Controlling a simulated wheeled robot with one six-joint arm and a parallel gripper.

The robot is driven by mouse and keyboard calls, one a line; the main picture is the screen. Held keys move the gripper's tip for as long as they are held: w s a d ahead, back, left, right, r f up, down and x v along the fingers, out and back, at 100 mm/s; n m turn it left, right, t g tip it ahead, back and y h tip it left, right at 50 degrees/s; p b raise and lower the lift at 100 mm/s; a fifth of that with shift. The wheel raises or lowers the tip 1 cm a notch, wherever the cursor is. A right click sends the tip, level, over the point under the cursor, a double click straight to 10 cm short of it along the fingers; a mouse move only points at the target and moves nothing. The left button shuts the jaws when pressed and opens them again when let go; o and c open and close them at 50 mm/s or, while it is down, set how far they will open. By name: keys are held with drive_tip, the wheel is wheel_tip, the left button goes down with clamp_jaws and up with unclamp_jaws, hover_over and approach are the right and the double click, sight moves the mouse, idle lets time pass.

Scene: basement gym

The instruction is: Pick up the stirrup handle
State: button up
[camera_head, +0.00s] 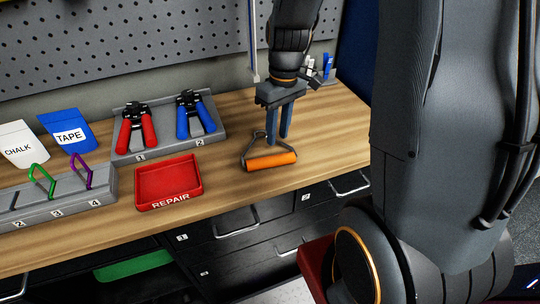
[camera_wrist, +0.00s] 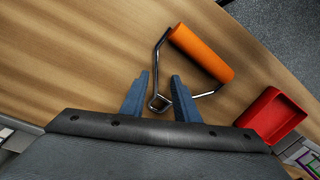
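The stirrup handle (camera_head: 270,160) lies on the wooden workbench near its front edge, with an orange grip roll and a bent metal frame. In the wrist view its orange roll (camera_wrist: 202,53) lies beyond the fingertips, and the narrow end of the metal frame shows between the fingers. My gripper (camera_head: 278,138) points down over the frame's rear part. In the wrist view my gripper (camera_wrist: 160,78) has its two blue fingers apart, one on each side of the frame's narrow end. Whether a finger touches the metal cannot be told.
A red REPAIR tray (camera_head: 168,182) stands left of the handle. Behind it a grey rack (camera_head: 170,143) holds red-handled and blue-handled tools. A slotted grey holder (camera_head: 60,197) with green and purple loops is at the left. A pegboard (camera_head: 150,40) rises behind the bench.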

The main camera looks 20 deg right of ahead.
drive_tip(key=shift+f, duration=0.65)
drive_tip(key=shift+c, duration=0.4)
clamp_jaws()
wheel_tip(320, 180, up, 10)
drive_tip(key=b, duration=0.1)
